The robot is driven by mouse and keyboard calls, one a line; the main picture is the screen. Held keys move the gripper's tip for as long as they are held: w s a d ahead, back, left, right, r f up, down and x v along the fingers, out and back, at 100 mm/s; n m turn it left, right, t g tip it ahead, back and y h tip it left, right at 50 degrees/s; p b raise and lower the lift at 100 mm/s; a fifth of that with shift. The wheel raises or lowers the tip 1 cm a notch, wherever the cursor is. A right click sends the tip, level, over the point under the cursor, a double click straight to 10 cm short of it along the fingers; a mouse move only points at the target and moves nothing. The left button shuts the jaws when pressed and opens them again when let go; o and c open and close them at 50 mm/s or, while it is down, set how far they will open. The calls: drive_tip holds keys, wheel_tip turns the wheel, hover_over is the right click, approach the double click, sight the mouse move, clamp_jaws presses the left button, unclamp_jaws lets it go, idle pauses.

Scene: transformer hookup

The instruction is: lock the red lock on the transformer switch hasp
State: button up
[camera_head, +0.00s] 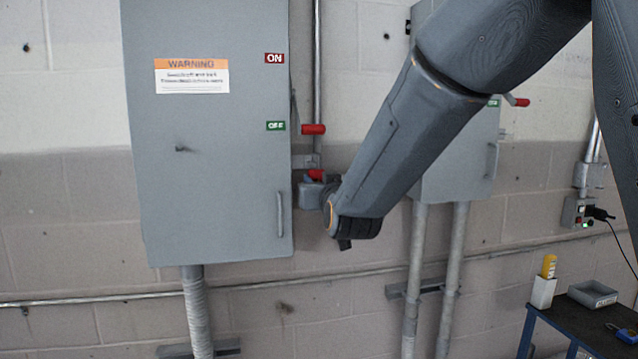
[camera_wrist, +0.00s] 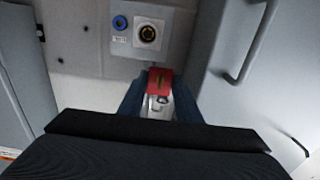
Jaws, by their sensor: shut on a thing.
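The grey transformer switch box (camera_head: 215,190) hangs on the wall with a warning label and ON and OFF tags. Its red switch handle (camera_head: 313,129) sticks out on the right side, level with the OFF tag. A small grey hasp bracket (camera_head: 305,161) shows just below the handle. The red lock (camera_head: 316,175) is right under the bracket. My gripper (camera_wrist: 160,97) is shut on the red lock (camera_wrist: 160,78), which sits between its two fingers in the wrist view. A metal shackle shows by the lock; whether it passes through the hasp, or is closed, I cannot tell.
A second grey box (camera_head: 455,160) with a red handle (camera_head: 522,102) stands to the right, partly behind my arm. A dark table (camera_head: 590,330) at lower right holds a grey tray (camera_head: 593,294), a white cup (camera_head: 543,292) and a blue lock (camera_head: 626,334).

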drive_tip(key=shift+f+b, duration=0.5)
drive_tip(key=shift+f, duration=0.1)
idle(0.3)
drive_tip(key=o, duration=1.3)
drive_tip(key=shift+c, duration=0.2)
drive_tip(key=v, duration=0.5)
drive_tip(key=shift+s, duration=0.1)
drive_tip(key=b+v, duration=0.2)
drive_tip(key=v, duration=0.5)
drive_tip(key=shift+s, duration=0.35)
drive_tip(key=shift+d, duration=0.15)
